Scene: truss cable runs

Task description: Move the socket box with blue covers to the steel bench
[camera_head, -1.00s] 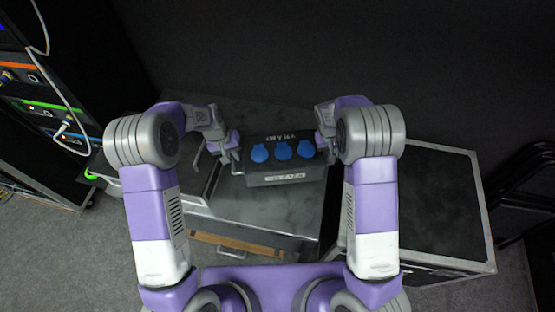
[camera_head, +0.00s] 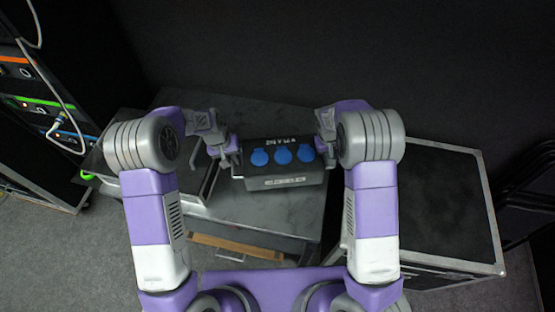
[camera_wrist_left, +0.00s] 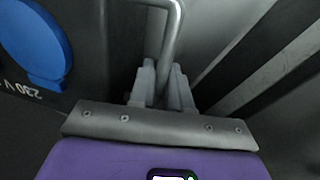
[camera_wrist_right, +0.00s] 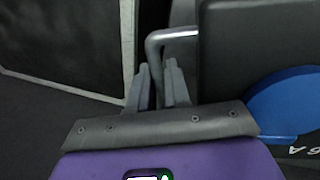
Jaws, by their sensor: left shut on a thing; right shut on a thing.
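The socket box (camera_head: 283,182) is dark with three round blue covers on its top face. It sits between my two grippers, over the grey steel bench (camera_head: 245,212); I cannot tell whether it touches the top. My left gripper (camera_head: 232,150) is shut on the metal handle at the box's left end; that handle shows between the fingers in the left wrist view (camera_wrist_left: 163,80). My right gripper (camera_head: 328,150) is shut on the handle at the right end, seen in the right wrist view (camera_wrist_right: 157,82). The box looks about level.
A dark metal-edged case (camera_head: 425,205) stands right of the bench. A dark metal-edged thing (camera_head: 203,185) lies at the bench's left side, close to the box. An equipment rack (camera_head: 40,105) with cables stands far left. Bench top shows bare in front of the box.

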